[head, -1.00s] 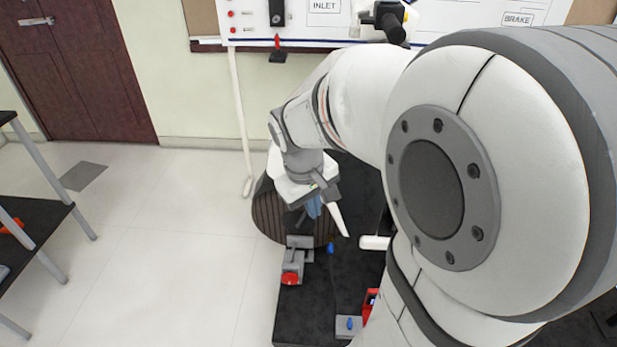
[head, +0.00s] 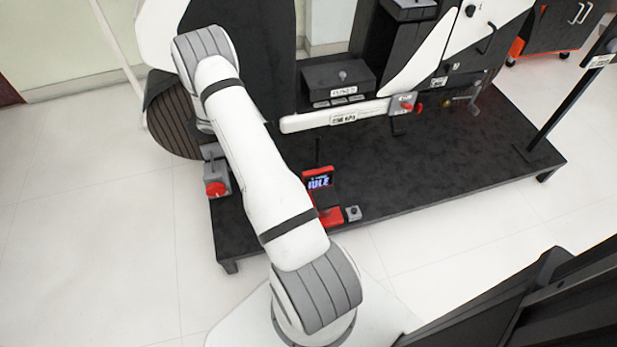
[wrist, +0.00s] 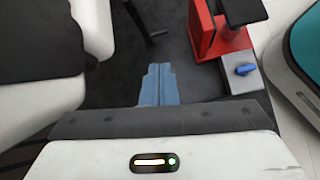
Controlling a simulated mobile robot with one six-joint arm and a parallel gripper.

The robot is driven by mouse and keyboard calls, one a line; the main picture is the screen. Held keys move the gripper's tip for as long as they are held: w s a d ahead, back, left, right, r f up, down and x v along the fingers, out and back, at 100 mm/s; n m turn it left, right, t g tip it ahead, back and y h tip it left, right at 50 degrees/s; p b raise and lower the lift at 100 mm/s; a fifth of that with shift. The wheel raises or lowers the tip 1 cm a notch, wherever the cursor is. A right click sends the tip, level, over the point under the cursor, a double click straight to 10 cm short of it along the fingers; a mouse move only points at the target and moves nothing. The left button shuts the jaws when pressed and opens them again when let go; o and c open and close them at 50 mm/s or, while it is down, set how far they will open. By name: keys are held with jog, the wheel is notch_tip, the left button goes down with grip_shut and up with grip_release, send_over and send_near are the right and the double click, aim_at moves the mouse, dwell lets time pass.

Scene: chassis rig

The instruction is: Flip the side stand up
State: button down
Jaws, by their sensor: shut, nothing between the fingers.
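My gripper (wrist: 157,85) shows in the wrist view with its two blue fingers together and nothing between them. It points over the dark platform. In the head view the gripper is hidden behind my arm. A thin dark rod with a small foot (wrist: 157,33) lies ahead of the fingertips in the wrist view, apart from them; it may be the side stand, but I cannot be sure. A thin dark upright rod (head: 318,152) in the head view, below the white beam, may be the same part.
A red device with a display (head: 318,180) stands on the black platform (head: 440,170); it also shows in the wrist view (wrist: 215,30). A blue-knobbed grey block (wrist: 242,75) is beside it. A long white beam (head: 300,123) and a red-knobbed block (head: 216,186) are nearby.

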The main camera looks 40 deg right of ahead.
jog(key=s+d+f+n+h+b, duration=0.1)
jog(key=d+f+n+b, duration=0.1)
jog(key=f, duration=1.1)
jog(key=shift+s+d+g+b, duration=0.15)
jog(key=shift+d+g+b, duration=0.2)
jog(key=shift+d, duration=0.25)
jog(key=b+x, duration=0.3)
jog(key=x, duration=0.6)
jog(key=shift+s+d+f, duration=0.1)
jog(key=shift+d+f, duration=0.1)
jog(key=shift+f, duration=0.15)
jog(key=d, duration=0.1)
jog(key=s+d+b, duration=0.1)
jog(key=d, duration=0.1)
jog(key=shift+s+f+b, duration=0.25)
jog(key=shift+f+b, duration=0.1)
jog(key=shift+s+d, duration=0.25)
jog(key=shift+d, duration=0.15)
